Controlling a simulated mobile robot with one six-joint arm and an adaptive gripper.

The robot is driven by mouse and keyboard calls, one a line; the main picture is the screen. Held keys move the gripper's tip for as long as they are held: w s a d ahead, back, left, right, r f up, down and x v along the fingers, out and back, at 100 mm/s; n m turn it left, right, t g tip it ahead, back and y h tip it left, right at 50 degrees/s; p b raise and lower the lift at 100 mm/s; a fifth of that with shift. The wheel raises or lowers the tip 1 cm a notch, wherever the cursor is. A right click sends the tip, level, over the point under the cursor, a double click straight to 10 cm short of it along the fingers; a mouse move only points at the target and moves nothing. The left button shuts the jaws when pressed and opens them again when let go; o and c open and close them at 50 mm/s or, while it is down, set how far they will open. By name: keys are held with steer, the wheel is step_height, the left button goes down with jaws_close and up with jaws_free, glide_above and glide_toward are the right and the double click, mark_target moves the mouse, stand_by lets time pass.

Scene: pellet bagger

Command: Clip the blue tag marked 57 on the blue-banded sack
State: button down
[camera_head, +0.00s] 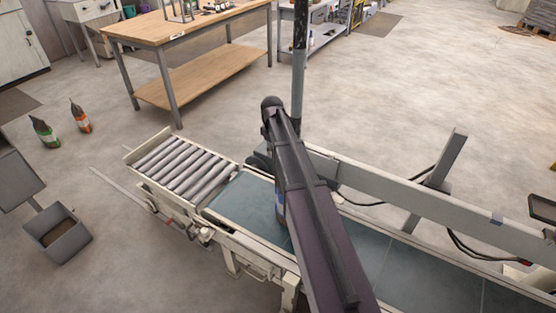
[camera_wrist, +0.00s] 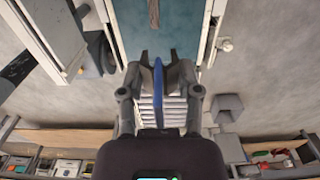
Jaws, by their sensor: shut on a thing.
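In the wrist view my gripper (camera_wrist: 158,72) is shut on the blue tag (camera_wrist: 158,78), which shows nearly edge-on between the fingers. Its number cannot be read from here. A narrow dark brown thing (camera_wrist: 153,12), probably the gathered top of a sack, stands ahead of the fingertips over the teal belt, apart from the tag. In the head view a small blue and pale part of a sack (camera_head: 280,207) shows on the belt beside my arm. My arm hides most of it, and also hides my gripper and the tag there.
The conveyor belt (camera_head: 245,203) has a roller section (camera_head: 185,165) at its left end and a rail (camera_head: 400,190) behind. A green-banded sack (camera_head: 44,132) and an orange-banded sack (camera_head: 80,117) stand on the floor. A grey bin (camera_head: 58,233) and wooden workbench (camera_head: 190,30) stand clear.

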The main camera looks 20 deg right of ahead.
steer(key=shift+s+d+f, duration=0.55)
steer(key=shift+s+d, duration=0.05)
steer(key=shift+d, duration=0.25)
steer(key=shift+f+b, duration=0.3)
steer(key=shift+b, duration=0.2)
steer(key=shift+f+b, duration=3.45)
steer(key=shift+b, duration=0.05)
steer(key=shift+s+f+b, duration=0.15)
steer(key=shift+f+b, duration=0.2)
steer(key=shift+b, duration=0.05)
steer(key=shift+c, duration=1.1)
jaws_free()
steer(key=shift+w+r, duration=0.15)
steer(key=shift+w, duration=0.05)
